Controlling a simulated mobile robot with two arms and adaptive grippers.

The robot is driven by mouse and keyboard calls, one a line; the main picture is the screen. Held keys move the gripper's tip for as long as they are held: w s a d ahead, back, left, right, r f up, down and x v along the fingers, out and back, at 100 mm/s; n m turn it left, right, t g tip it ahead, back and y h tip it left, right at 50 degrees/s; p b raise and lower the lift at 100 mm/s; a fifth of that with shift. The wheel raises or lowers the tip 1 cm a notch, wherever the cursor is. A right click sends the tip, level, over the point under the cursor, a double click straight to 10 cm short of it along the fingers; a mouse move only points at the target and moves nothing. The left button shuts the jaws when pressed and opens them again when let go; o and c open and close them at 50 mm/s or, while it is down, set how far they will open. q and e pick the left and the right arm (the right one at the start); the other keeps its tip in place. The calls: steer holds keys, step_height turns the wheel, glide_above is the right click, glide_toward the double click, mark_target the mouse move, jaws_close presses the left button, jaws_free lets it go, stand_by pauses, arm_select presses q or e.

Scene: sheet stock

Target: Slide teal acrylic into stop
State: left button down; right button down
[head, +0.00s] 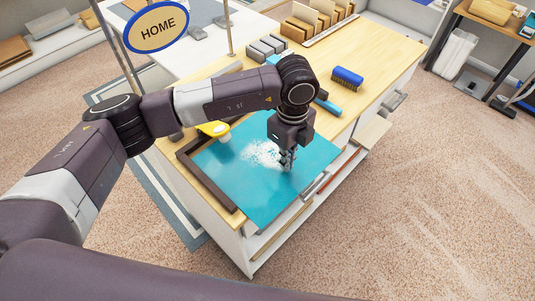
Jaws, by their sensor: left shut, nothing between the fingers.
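The teal acrylic sheet (235,188) lies flat on the wooden bench top, with a white patch on its upper middle. A dark brown stop (212,187) runs along its left side and turns the corner at the back left. The sheet's left edge lies close to the stop; I cannot tell whether they touch. My left gripper (287,165) is shut and empty, pointing down at the sheet's right part beside the white patch. I cannot tell whether its tips touch the sheet. My right gripper is not in view.
A yellow tool (213,129) sits at the stop's back corner. A blue brush (347,77) and a blue-handled tool (328,104) lie behind the sheet. Grey blocks (264,48) and a wooden rack (318,20) stand farther back. The bench top's far right is clear.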

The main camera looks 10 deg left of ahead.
arm_select(q)
steer(key=shift+f+b, duration=0.6)
steer(key=shift+f, duration=0.15)
stand_by(0.4)
steer(key=shift+s+a, duration=0.1)
steer(key=shift+s+a, duration=0.2)
stand_by(0.3)
steer(key=shift+r+p, duration=2)
steer(key=shift+r, duration=1.6)
